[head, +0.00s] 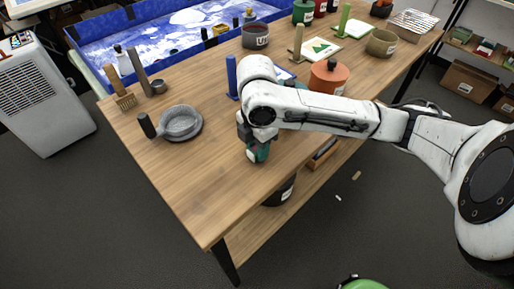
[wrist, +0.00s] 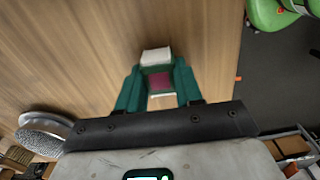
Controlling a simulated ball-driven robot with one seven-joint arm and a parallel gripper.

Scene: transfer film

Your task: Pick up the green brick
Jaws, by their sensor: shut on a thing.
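My gripper (head: 257,152) is low over the near edge of the wooden table, its jaws pointing down. In the wrist view its two teal fingers (wrist: 159,88) are closed around a small block with a dark pink face (wrist: 160,82). A pale piece (wrist: 156,56) shows at the fingertips; I cannot tell whether it is part of the block. I cannot make out a separate green brick.
A grey pan (head: 181,122) lies on the table to the left. A blue-rimmed tray (head: 141,42) is at the back. The table's left front is clear.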

